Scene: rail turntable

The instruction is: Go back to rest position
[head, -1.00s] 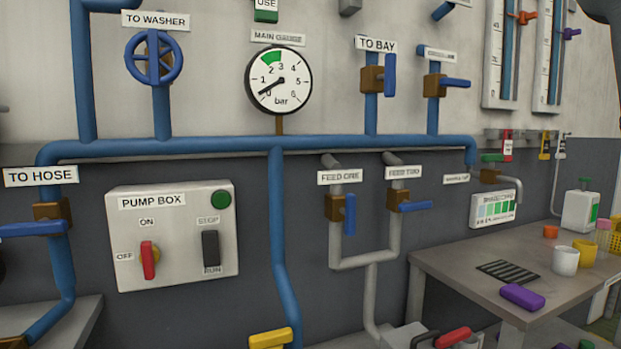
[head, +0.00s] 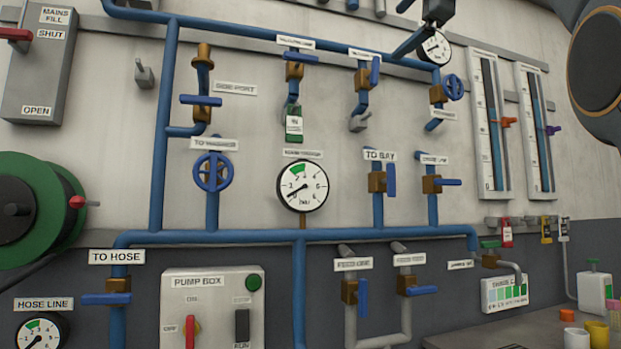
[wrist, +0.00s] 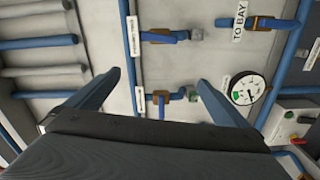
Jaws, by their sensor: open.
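My gripper (wrist: 160,84) shows in the wrist view with its two dark fingers spread apart. It is open, with nothing between the fingers. It faces the wall of blue pipes, and a brown-and-blue valve (wrist: 163,97) shows behind the gap. I cannot tell how far the fingers are from the wall. In the head view the gripper is out of sight; only a dark rounded part of my arm shows at the upper right edge.
The wall carries the main gauge (head: 302,187), the pump box (head: 212,308), a blue handwheel (head: 213,172) and a green hose reel (head: 35,212). A workbench (head: 500,334) with cups and a white bottle (head: 594,291) stands at the lower right.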

